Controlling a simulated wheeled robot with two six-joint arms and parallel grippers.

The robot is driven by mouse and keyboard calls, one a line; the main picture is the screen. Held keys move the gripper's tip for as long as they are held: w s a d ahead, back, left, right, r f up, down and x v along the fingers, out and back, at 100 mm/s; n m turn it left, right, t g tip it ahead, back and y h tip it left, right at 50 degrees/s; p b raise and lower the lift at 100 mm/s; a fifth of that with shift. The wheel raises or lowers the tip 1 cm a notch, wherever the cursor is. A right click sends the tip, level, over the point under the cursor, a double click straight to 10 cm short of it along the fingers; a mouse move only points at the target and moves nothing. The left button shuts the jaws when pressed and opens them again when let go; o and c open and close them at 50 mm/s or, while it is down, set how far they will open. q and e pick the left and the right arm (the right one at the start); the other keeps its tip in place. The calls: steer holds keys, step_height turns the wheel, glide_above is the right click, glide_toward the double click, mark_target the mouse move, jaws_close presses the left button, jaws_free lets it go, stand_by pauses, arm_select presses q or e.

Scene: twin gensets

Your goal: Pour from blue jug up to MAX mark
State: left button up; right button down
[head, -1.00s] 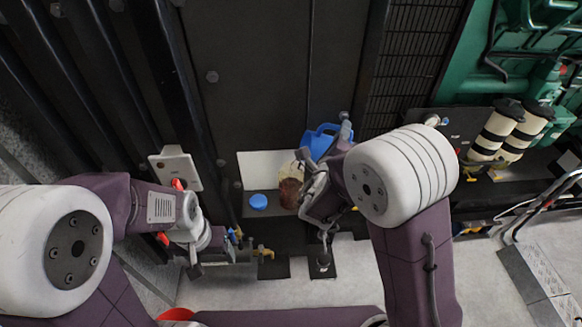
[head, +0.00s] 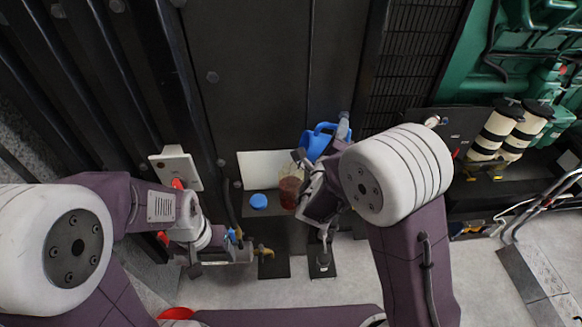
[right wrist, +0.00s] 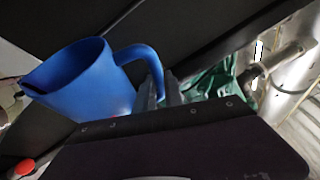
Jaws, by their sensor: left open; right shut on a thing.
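The blue jug (head: 318,141) is held up against the dark panel, beside and above a clear container (head: 289,190) with reddish-brown liquid in its lower part. My right gripper (head: 312,180) is shut on the jug's handle; the right wrist view shows the jug (right wrist: 85,82) tilted, with the fingers (right wrist: 158,90) at the handle. The jug's contents and any stream are not visible. No MAX mark can be read. A round blue cap (head: 258,201) lies left of the container. My left gripper (head: 205,255) is open and low at the left, apart from the container.
A white plate (head: 258,165) is behind the cap and container. Brass fittings (head: 263,251) are near my left gripper. A white box (head: 175,168) with a red part is on the left frame. Cream-and-black cylinders (head: 495,138) and green machinery stand at right.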

steer(key=shift+a+r+n+t+p, duration=0.3)
steer(key=shift+a+r+n+p, duration=0.05)
steer(key=shift+a+r+n, duration=0.25)
stand_by(1.3)
steer(key=d+f+m+b, duration=0.1)
steer(key=d+f+b, duration=0.1)
steer(key=d+f+m+g+b, duration=0.1)
steer(key=f+m, duration=0.1)
steer(key=shift+s+d+f+b, duration=0.1)
steer(key=shift+d+f+b, duration=0.1)
steer(key=shift+d+b, duration=0.2)
steer(key=shift+d+f+m+g, duration=0.1)
steer(key=shift+d+m+g, duration=0.15)
steer(key=shift+m+g, duration=0.15)
steer(key=shift+d, duration=0.1)
steer(key=shift+d+f+m+y+b, duration=0.3)
steer(key=shift+f+m+y+b, duration=0.15)
steer(key=shift+f, duration=0.3)
steer(key=shift+f+m, duration=0.1)
steer(key=shift+m, duration=0.15)
